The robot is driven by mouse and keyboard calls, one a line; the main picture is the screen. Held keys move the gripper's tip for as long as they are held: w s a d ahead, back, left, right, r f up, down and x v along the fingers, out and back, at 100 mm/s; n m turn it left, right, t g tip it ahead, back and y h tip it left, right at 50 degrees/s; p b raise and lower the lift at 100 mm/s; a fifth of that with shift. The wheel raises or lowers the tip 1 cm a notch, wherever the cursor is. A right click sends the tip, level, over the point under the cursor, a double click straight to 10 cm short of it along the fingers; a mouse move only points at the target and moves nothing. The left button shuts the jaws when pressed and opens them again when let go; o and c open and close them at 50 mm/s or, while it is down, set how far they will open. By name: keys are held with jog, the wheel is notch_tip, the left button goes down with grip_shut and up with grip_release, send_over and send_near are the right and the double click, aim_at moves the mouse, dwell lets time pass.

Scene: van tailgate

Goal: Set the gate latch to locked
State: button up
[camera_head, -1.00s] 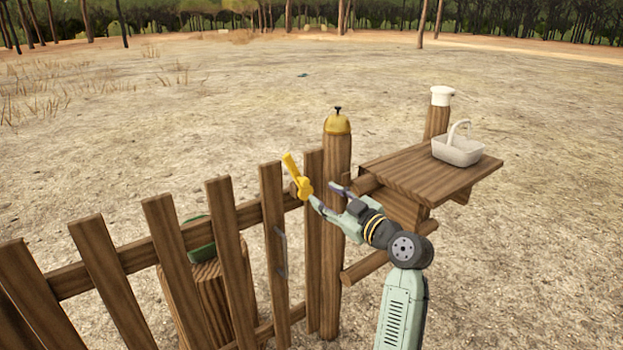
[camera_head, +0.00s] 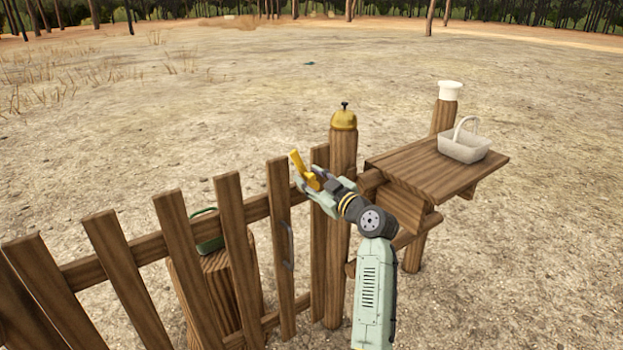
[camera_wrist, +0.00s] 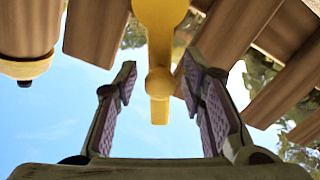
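The yellow gate latch (camera_head: 304,168) sits at the top of the wooden gate (camera_head: 228,205), beside the gate post (camera_head: 342,155). Its lever is tilted, with the upper end leaning left in the head view. My gripper (camera_head: 312,185) is at the latch. In the wrist view the yellow latch (camera_wrist: 160,70) comes down from the top edge between my two spread fingers (camera_wrist: 160,95), with a gap on each side. My gripper is open, and neither finger is seen touching the latch. Part of the latch base is hidden by my gripper in the head view.
A brass bell-shaped cap (camera_head: 343,119) tops the gate post. A wooden shelf (camera_head: 405,163) to the right carries a white basket (camera_head: 464,147). A grey pull handle (camera_head: 287,245) is on the gate. A green object (camera_head: 208,232) rests on a stump (camera_head: 215,275) behind the gate.

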grip_shut()
dwell(0.6)
